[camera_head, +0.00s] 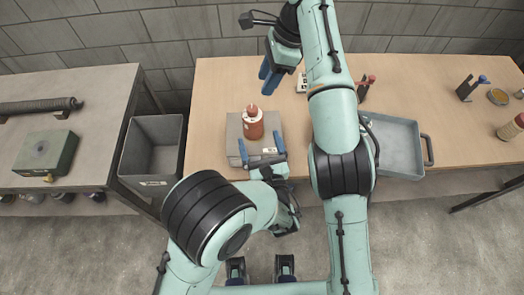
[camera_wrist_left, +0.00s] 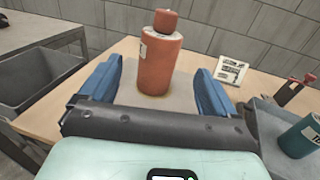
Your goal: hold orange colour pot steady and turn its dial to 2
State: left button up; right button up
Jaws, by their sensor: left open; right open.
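The orange colour pot (camera_head: 253,124) stands upright on a grey plate (camera_head: 235,133) on the wooden table. It has a round orange dial (camera_head: 252,110) on top and a small white label on its side. In the left wrist view the pot (camera_wrist_left: 160,66) stands ahead, with its dial (camera_wrist_left: 165,21) above. My left gripper (camera_head: 262,149) is open just in front of the pot, its blue fingers to either side and not touching it. My right gripper (camera_head: 270,74) is open and empty, higher up and behind the pot. The dial's setting is too small to read.
A small white card (camera_wrist_left: 231,70) stands behind the pot. A grey tray (camera_head: 398,148) and a teal pot (camera_wrist_left: 301,137) are to the right. A grey bin (camera_head: 152,150) stands left of the table. A side bench (camera_head: 100,95) holds a green box (camera_head: 45,152).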

aim_at(251, 114)
pick_arm(q)
jog(key=x, duration=1)
jog(key=shift+w, duration=0.1)
